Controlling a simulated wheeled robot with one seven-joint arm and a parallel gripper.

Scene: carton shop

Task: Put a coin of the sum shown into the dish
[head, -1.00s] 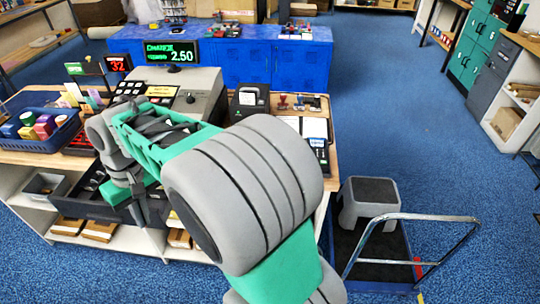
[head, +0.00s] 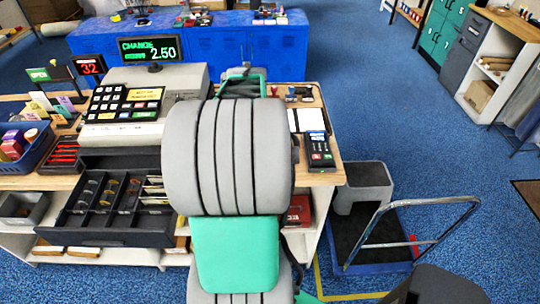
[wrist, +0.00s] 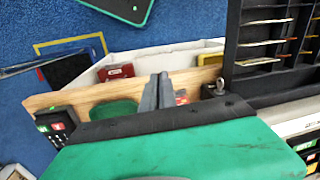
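The display (head: 150,49) on the cash register reads CHANGE 2.50. The open cash drawer (head: 110,239) has compartments with coins (head: 110,192) and notes, and its corner also shows at the upper right of the wrist view (wrist: 231,60). A green rounded shape (wrist: 115,109), perhaps the dish, lies on the wooden counter in the wrist view. My gripper (wrist: 161,80) is beside it in that view, its grey fingers close together. I cannot see any coin between them. In the head view my arm hides the fingers and the counter behind it.
The register (head: 130,110) stands left of my arm. A card terminal (head: 319,150) lies on the counter's right end. A blue basket (head: 28,150) is at the left. A grey step stool (head: 365,185) stands on a trolley at the right, with open blue floor beyond.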

